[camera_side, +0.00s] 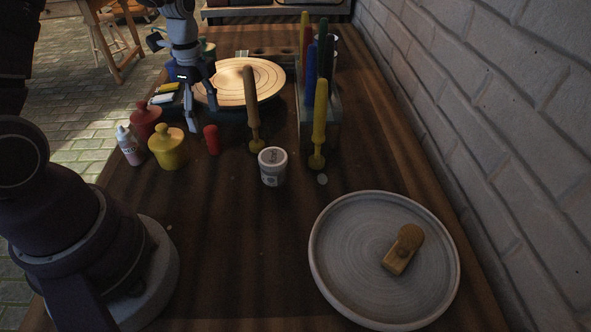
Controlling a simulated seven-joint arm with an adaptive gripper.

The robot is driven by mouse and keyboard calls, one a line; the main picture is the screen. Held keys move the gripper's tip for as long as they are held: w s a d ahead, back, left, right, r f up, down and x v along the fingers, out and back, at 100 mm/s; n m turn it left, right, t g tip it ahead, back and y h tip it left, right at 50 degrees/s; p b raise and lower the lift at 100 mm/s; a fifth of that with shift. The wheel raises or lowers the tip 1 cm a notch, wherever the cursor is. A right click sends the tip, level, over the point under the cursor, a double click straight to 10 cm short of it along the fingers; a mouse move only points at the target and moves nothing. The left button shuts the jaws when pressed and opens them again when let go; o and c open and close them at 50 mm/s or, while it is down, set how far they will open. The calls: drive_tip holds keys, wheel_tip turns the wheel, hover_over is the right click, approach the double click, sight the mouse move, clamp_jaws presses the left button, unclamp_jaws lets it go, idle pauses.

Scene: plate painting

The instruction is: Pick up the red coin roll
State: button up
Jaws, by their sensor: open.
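A small red cylinder (211,139), which looks like the red coin roll, stands upright on the dark wooden table, right of the yellow lidded jar. My gripper (193,118) is above and a little behind it, up and to the left in the picture, pointing down. Its jaws are open and I see nothing held between them. A gap shows between the gripper and the red cylinder, but the exact distance is hard to tell.
A yellow jar (168,148), red jar (146,120) and small bottle (129,146) stand left. A wooden-handled tool (251,110) and white tub (272,166) stand right. A round disc (262,78) lies behind. A large plate (336,285) holds a wooden piece (403,249). The front middle is clear.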

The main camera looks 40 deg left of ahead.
sight(210, 129)
drive_tip(key=f, duration=0.5)
drive_tip(key=shift+w+a+f, duration=0.2)
drive_tip(key=shift+w+f, duration=0.1)
drive_tip(key=shift+f, duration=0.05)
clamp_jaws()
